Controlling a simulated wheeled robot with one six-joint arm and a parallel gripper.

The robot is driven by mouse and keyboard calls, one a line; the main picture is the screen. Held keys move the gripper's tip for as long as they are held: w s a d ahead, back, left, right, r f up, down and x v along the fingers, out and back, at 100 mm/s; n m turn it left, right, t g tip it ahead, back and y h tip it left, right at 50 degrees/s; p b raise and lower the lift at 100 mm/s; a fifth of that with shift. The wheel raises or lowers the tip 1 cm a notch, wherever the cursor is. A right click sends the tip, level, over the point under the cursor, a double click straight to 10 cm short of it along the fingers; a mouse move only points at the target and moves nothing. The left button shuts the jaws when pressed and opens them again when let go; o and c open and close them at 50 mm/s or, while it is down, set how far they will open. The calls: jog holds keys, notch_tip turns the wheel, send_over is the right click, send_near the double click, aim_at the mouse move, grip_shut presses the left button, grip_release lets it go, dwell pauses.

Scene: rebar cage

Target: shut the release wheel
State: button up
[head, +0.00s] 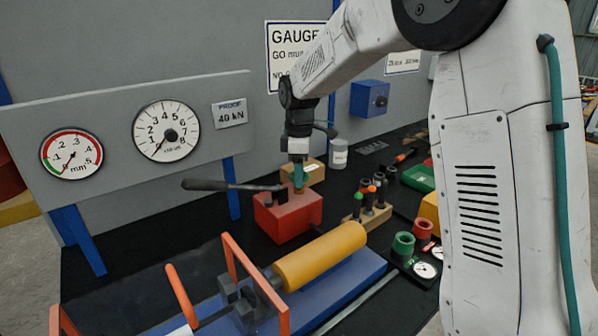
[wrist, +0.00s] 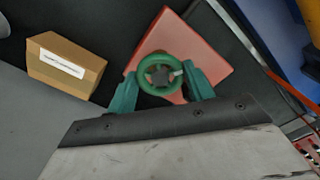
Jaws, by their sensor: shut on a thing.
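The release wheel (wrist: 145,84) is a small green ring with a dark star-shaped hub and a pale mark on its right side, in the wrist view. It sits on top of the red pump block (head: 287,222), which also shows in the wrist view (wrist: 208,46). My gripper (head: 298,184) points down over the block in the head view. In the wrist view its two green fingers (wrist: 161,82) stand on either side of the wheel and are shut on it. In the head view the wheel is mostly hidden by the fingers.
A dark pump handle (head: 215,185) reaches left from the red block. A cardboard box (head: 314,172) stands close behind my gripper. A yellow cylinder (head: 320,256) on a blue bed lies in front. Two dial gauges (head: 166,131) (head: 72,153) are on the grey panel at left.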

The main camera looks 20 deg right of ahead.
jog(key=m, duration=0.4)
jog(key=shift+m, duration=0.3)
jog(key=m, duration=0.3)
jog(key=shift+m, duration=0.4)
jog(key=m, duration=1)
jog(key=shift+m, duration=0.4)
jog(key=m, duration=0.3)
jog(key=shift+a+m, duration=0.1)
jog(key=shift+m, duration=0.2)
jog(key=m, duration=0.3)
jog(key=shift+m, duration=2.2)
jog(key=shift+r, duration=0.1)
